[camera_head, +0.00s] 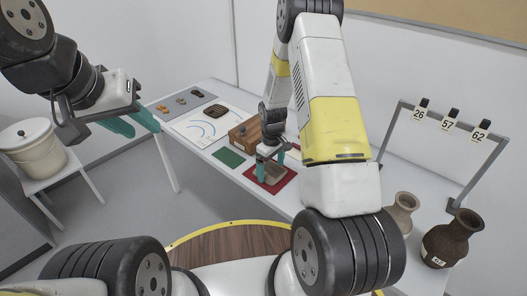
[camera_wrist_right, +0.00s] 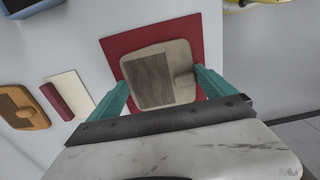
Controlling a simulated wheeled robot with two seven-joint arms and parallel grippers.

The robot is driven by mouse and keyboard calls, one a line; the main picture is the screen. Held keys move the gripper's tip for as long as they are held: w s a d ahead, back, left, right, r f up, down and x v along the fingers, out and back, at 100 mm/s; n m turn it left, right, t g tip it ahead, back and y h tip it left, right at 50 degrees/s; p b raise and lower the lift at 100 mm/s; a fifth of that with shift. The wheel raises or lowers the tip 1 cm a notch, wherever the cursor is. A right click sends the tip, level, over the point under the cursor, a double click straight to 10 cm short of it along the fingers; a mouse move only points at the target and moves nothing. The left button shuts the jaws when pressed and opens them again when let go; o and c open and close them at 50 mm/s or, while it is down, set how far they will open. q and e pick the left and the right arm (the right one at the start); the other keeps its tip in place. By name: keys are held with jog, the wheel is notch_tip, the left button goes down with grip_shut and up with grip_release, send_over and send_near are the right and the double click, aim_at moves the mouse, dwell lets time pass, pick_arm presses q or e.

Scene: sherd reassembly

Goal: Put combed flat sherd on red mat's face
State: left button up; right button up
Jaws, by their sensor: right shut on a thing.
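The combed flat sherd (camera_wrist_right: 155,82) is a beige slab with a darker wavy-lined face and a small raised block on its right side. My right gripper (camera_wrist_right: 160,84) is shut on it, with a teal finger at each side. The sherd also shows below that gripper in the head view (camera_head: 271,174). It is over the red mat (camera_wrist_right: 122,48), which shows around it in both views; I cannot tell whether it touches the mat. My left gripper (camera_head: 138,126) is at the upper left, away from the table, with its teal fingers apart and nothing between them.
A wooden box (camera_head: 243,136) and a green mat (camera_head: 229,157) are close to the red mat. A white sheet with blue arcs (camera_head: 197,128), a dark ridged piece (camera_head: 215,110) and a grey mat with sherds (camera_head: 172,105) lie farther back. Two vases and a numbered rack (camera_head: 440,135) stand right.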

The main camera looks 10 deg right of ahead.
jog(key=o, duration=1.1)
jog(key=shift+f, duration=0.1)
notch_tip(320, 180, up, 13)
notch_tip(320, 180, up, 8)
jog(key=r+m+t, duration=0.1)
send_over(271, 172)
jog(key=s, duration=0.3)
jog(key=s+r+m+t, duration=0.1)
jog(key=s+r+m, duration=0.1)
jog(key=s+r, duration=0.4)
jog(key=s+a+r+m+t+y, duration=0.1)
jog(key=s+r+m+t, duration=0.1)
jog(key=s+r, duration=0.3)
jog(key=s+a+r+m+t+y, duration=0.1)
jog(key=s+r+m+t, duration=0.1)
jog(key=s+r, duration=0.4)
jog(key=shift+s+a+r, duration=0.1)
jog(key=shift+s+r, duration=0.05)
jog(key=shift+s, duration=0.95)
jog(key=shift+s+a+r, duration=0.1)
jog(key=shift+s+r, duration=0.05)
jog(key=shift+s, duration=0.95)
